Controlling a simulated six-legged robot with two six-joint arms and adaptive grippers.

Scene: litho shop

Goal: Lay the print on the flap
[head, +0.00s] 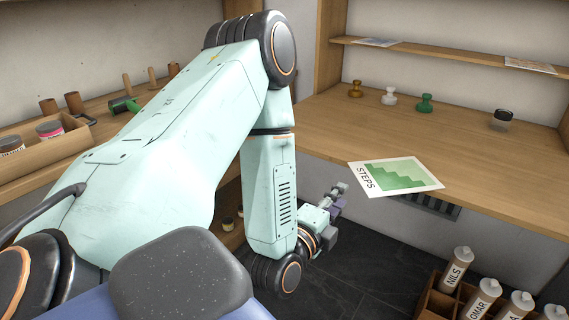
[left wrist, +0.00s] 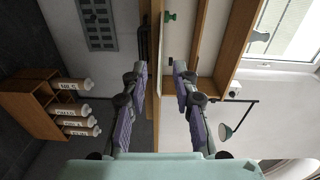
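The print (head: 400,177), a white sheet with a green stepped picture and the word STEPS, lies at the front edge of the wooden bench (head: 450,140) in the head view. Its near part reaches out past the edge. My left gripper (head: 340,192) is just left of the print and apart from it, in front of the bench edge. In the left wrist view the left gripper (left wrist: 161,75) is open, its fingers spread either side of the bench edge. My right gripper is not in view.
Gold, white and green stamps (head: 425,103) and a dark-lidded jar (head: 502,119) stand at the back of the bench. A wooden crate (head: 432,304) of labelled bottles stands below right. A side bench (head: 100,128) holds jars and rollers. A dark grille (head: 432,206) is under the print.

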